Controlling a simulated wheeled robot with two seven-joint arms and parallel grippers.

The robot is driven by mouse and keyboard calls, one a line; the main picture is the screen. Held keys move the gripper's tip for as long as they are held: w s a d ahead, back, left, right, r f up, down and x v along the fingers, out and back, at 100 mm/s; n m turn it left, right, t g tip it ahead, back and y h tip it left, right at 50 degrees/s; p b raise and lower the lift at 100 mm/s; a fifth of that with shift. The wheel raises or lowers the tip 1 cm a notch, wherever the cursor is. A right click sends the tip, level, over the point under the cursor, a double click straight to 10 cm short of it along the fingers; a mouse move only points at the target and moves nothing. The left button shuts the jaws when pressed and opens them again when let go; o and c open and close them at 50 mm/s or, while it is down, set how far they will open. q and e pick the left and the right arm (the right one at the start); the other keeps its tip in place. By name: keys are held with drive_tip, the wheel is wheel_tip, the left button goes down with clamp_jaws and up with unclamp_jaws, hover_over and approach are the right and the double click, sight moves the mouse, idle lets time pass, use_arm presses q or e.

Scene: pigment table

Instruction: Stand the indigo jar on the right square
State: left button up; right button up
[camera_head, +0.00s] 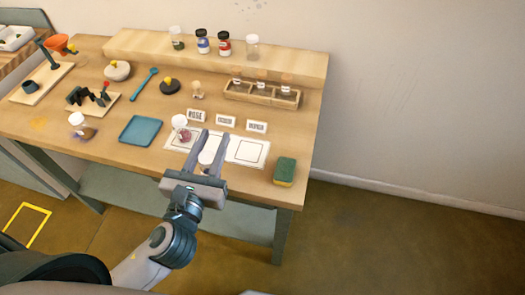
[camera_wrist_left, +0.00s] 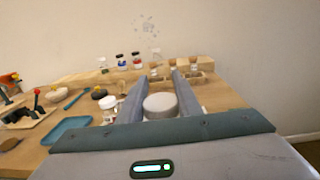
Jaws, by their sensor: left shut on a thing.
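My left gripper (camera_head: 214,137) is shut on a white-lidded jar (camera_head: 207,157), over the middle of the white card. The same jar's lid shows between the fingers in the left wrist view (camera_wrist_left: 160,105). Its contents are hidden, so I cannot tell its colour, or whether it touches the card. The white card (camera_head: 262,147) has outlined squares, and its right square (camera_head: 247,150) is bare. A white-lidded jar with dark rose contents (camera_head: 182,130) stands at the card's left end. My right gripper is not in view.
Three label cards stand behind the white card; the left one (camera_head: 196,115) reads ROSE. A green-yellow sponge (camera_head: 285,170) lies to the right, near the table edge. A blue tray (camera_head: 141,131) lies left. A wooden rack (camera_head: 262,98) with small jars stands behind.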

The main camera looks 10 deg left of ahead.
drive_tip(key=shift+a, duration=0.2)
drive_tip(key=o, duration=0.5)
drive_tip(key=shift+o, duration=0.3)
use_arm(q)
drive_tip(key=w+d+r, duration=0.1)
drive_tip(key=d+r, duration=0.1)
drive_tip(key=d, duration=0.3)
drive_tip(key=w+d+r+b, duration=0.1)
drive_tip(key=w+d+r, duration=0.1)
drive_tip(key=d, duration=0.4)
drive_tip(key=shift+w+r+h, duration=0.2)
drive_tip(key=shift+r+h, duration=0.1)
drive_tip(key=shift+r, duration=0.05)
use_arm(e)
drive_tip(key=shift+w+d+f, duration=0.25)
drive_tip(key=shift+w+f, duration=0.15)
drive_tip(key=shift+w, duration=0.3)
